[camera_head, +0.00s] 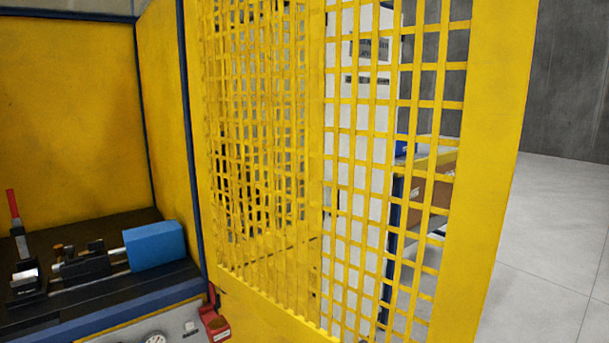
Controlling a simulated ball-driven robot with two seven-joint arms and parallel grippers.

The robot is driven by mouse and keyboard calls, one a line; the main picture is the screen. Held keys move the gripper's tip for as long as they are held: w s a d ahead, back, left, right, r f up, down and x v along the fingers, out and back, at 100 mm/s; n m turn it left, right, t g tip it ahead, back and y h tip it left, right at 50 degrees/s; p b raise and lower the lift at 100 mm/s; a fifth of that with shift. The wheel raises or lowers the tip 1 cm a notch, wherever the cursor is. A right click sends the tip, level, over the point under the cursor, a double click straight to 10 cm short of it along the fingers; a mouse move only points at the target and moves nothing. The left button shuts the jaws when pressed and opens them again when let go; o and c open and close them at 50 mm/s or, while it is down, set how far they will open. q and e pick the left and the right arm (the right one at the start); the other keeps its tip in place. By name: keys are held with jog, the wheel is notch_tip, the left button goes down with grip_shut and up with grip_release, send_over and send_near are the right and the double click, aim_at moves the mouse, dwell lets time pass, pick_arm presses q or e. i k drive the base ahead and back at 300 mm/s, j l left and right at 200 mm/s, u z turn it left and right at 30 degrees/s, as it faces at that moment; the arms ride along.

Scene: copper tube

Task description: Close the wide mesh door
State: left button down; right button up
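The wide mesh door (482,175) is yellow, with a solid frame and a grid of square openings. It fills the middle and right of the head view and stands open, swung out from the yellow enclosure (70,115) on the left. Its near upright edge is on the right, and its far side meets the enclosure's dark blue post (190,140). The top of the door is cut off by the picture. I see no handle on the visible part. Neither of my grippers shows in this view.
Inside the enclosure, a dark bench (105,285) carries a blue block (154,246) and black fixtures. A red part (214,323) sits low by the post. Through the mesh I see a white panel and a table with brown boxes. Grey floor (555,240) is clear at right.

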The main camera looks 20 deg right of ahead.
aim_at(497, 67)
jog(key=k+l+u, duration=0.2)
jog(key=l, duration=0.25)
jog(key=k+l+u, duration=0.45)
jog(key=k+l, duration=0.15)
jog(key=l, duration=0.2)
jog(key=l+u, duration=0.3)
jog(key=l, duration=0.5)
jog(key=l+u, duration=0.3)
jog(key=l, duration=0.45)
jog(key=i+l+u, duration=0.1)
jog(key=l, duration=0.35)
jog(key=i+l, duration=0.15)
jog(key=l, duration=0.3)
jog(key=i+l+u, duration=0.15)
jog(key=l, duration=0.3)
